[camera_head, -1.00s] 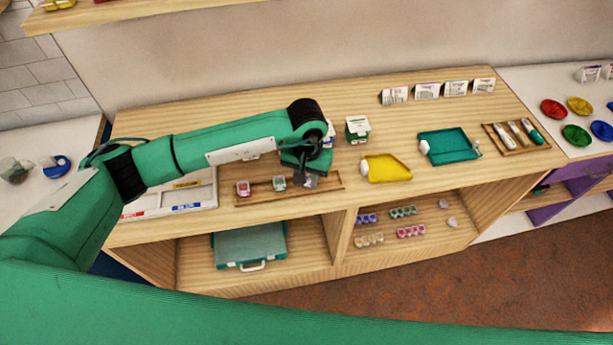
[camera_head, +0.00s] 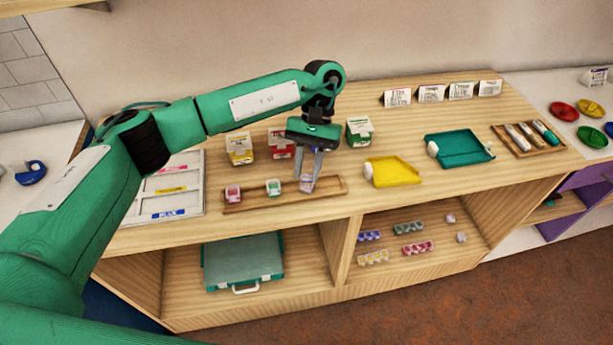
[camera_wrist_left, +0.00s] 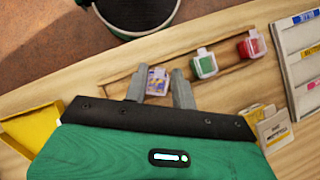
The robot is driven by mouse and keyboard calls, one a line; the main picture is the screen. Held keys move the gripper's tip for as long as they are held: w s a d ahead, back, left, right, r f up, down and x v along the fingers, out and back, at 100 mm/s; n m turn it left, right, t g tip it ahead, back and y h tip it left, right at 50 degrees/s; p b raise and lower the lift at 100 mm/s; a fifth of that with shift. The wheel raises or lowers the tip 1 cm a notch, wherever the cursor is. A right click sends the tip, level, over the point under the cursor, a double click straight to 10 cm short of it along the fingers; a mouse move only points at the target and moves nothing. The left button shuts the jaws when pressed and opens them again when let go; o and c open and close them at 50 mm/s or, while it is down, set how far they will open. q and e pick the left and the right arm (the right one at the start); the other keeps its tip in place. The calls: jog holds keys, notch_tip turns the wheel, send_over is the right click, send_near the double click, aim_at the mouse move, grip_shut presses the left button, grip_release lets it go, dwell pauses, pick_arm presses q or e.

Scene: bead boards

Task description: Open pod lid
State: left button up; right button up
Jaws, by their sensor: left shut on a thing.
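A small pod with purple markings (camera_head: 307,183) sits at the right end of the narrow wooden tray (camera_head: 328,188). My left gripper (camera_head: 306,178) points down at it with one finger on each side, and is shut on it. In the left wrist view, the purple pod (camera_wrist_left: 157,81) shows between the two grey fingers of the gripper (camera_wrist_left: 160,76). I cannot tell whether its lid is raised. A green pod (camera_head: 273,187) and a red pod (camera_head: 233,192) stand in the same tray to the left. My right gripper is not in view.
Yellow (camera_head: 239,148), red (camera_head: 281,143) and green (camera_head: 359,132) boxes stand behind the tray. A yellow scoop tray (camera_head: 393,172) and a teal tray (camera_head: 458,148) lie to the right. A white sorting board (camera_head: 190,198) lies left.

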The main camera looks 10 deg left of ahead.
pick_arm(q)
jog(key=shift+w, duration=0.1)
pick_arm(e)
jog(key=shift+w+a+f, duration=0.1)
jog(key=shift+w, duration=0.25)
pick_arm(q)
jog(key=shift+g, duration=0.3)
jog(key=o, duration=0.7)
jog(key=shift+r, duration=0.1)
